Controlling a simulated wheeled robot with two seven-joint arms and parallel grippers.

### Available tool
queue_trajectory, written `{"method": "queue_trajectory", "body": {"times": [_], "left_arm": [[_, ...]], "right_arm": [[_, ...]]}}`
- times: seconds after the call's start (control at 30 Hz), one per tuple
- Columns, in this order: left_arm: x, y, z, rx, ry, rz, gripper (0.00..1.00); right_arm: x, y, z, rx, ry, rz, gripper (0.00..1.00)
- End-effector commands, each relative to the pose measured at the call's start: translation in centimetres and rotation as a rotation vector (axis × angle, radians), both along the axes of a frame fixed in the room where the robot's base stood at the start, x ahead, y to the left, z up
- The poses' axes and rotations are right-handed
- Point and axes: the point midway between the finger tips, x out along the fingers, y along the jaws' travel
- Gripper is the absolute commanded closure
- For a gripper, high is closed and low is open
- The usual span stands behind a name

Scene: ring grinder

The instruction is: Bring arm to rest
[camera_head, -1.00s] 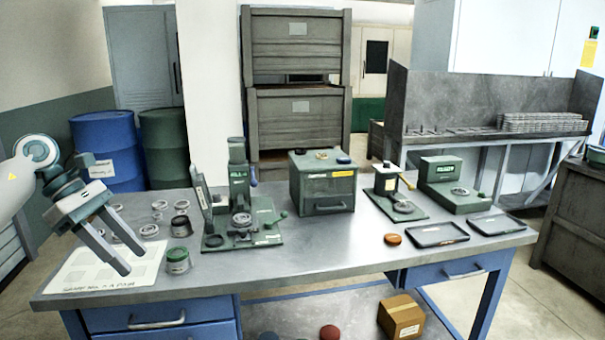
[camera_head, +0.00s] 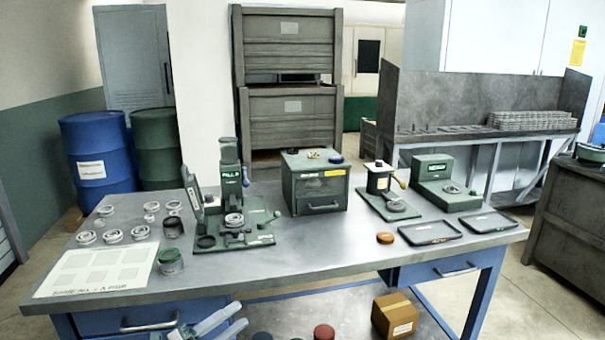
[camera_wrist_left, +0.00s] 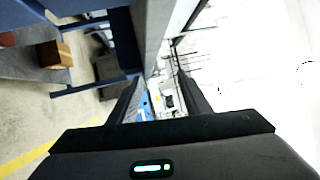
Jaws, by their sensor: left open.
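My left gripper (camera_head: 238,316) shows at the bottom edge of the head view, low in front of the workbench (camera_head: 300,262), over the drawer side. Its two pale fingers point to the right and stand apart. Most of the arm behind it is out of the picture. In the left wrist view, the two dark fingers (camera_wrist_left: 157,85) are spread with nothing held between them. My right gripper is in neither view.
On the bench are a paper sheet (camera_head: 98,268), several metal rings (camera_head: 112,236), a green press (camera_head: 232,208), a green box (camera_head: 318,182) and two dark trays (camera_head: 430,232). A cardboard box (camera_head: 394,315) sits on the low shelf. Blue (camera_head: 98,160) and green drums stand behind.

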Motion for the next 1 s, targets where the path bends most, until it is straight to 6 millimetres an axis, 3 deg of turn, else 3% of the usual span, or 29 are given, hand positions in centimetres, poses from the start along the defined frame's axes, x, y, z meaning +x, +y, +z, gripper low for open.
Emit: {"method": "queue_trajectory", "body": {"times": [0.03,0.1,0.27,0.47,0.7,1.0], "left_arm": [[-0.5,0.2,-3.4,-0.069,0.108,0.060,0.56],[-1.1,0.9,-7.3,-0.153,0.237,0.138,0.56],[-3.7,2.3,-15.9,-0.308,0.505,0.299,0.56],[-9.0,3.4,-25.9,-0.464,0.800,0.480,0.56],[-17.8,3.8,-36.3,-0.616,1.118,0.683,0.56],[-31.4,2.8,-46.4,-0.767,1.479,0.931,0.56]], "right_arm": [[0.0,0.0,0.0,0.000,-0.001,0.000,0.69],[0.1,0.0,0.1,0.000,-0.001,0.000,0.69],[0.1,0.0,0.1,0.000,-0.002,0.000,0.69],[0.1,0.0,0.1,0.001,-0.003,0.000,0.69],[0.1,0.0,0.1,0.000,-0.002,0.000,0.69],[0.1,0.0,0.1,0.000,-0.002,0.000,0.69]]}}
